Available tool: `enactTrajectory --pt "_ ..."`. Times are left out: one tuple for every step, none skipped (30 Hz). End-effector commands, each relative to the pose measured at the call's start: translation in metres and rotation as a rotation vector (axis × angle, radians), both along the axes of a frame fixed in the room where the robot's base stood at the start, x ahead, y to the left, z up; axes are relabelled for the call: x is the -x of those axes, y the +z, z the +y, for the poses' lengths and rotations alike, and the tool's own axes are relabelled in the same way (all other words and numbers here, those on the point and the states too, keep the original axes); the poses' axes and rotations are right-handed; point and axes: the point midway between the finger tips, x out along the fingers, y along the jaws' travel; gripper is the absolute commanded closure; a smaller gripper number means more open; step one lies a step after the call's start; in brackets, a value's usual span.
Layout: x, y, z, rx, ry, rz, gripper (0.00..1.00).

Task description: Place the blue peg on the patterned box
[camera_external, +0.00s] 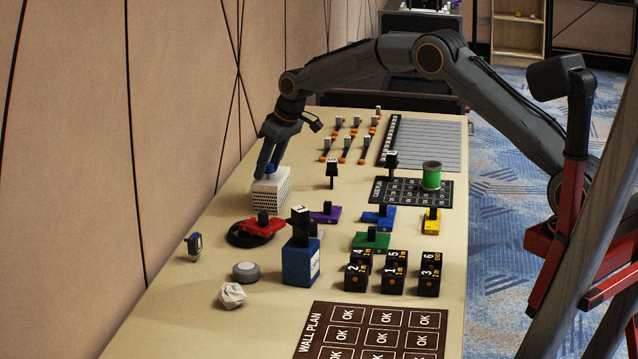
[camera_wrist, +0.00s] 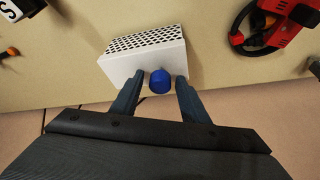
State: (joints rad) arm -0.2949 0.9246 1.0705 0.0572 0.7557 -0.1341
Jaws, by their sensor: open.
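The white patterned box (camera_external: 271,196), with a grid of dark holes on its side, stands on the table near the wall. It also shows in the wrist view (camera_wrist: 132,64). The small blue peg (camera_wrist: 160,82) is at the top of the box, near its edge in the wrist view; in the external view the blue peg (camera_external: 270,169) is partly hidden by the fingers. My gripper (camera_external: 267,165) points down over the box. Its fingers are apart, one on each side of the peg, with a small gap showing in the wrist view.
A red tool (camera_external: 262,227) on a dark disc lies just in front of the box. A blue block (camera_external: 300,262), a grey puck (camera_external: 246,271) and crumpled paper (camera_external: 232,294) are nearer the camera. Black numbered cubes (camera_external: 391,278) stand to the right. The wall (camera_external: 180,130) is close on the left.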

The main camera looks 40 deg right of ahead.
Motion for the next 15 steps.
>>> enactTrajectory --pt "0.0 0.003 0.0 0.0 0.0 -0.001 0.59" --pt "0.0 0.005 0.0 0.0 0.0 -0.001 0.59" --pt "0.002 0.009 -0.001 -0.001 0.0 -0.002 0.59" --pt "0.003 0.012 -0.001 -0.001 0.0 -0.002 0.59" --pt "0.004 0.016 -0.002 -0.001 0.0 -0.002 0.59" --pt "0.007 0.023 -0.003 -0.001 0.0 -0.003 0.59" --pt "0.009 0.028 -0.004 -0.001 0.0 -0.003 0.59" --pt "0.011 0.034 -0.005 -0.001 0.0 -0.004 0.59" --pt "0.014 0.041 -0.006 -0.002 0.0 -0.004 0.59" --pt "0.016 0.048 -0.007 -0.002 0.0 -0.004 0.59" --pt "0.018 0.054 -0.008 -0.001 0.0 -0.003 0.59" --pt "0.022 0.062 -0.009 -0.001 0.0 -0.003 0.59" --pt "0.024 0.067 -0.01 -0.001 0.0 -0.003 0.59" --pt "0.026 0.072 -0.011 -0.001 0.0 -0.003 0.59" --pt "0.028 0.08 -0.012 -0.002 0.0 -0.004 0.59"
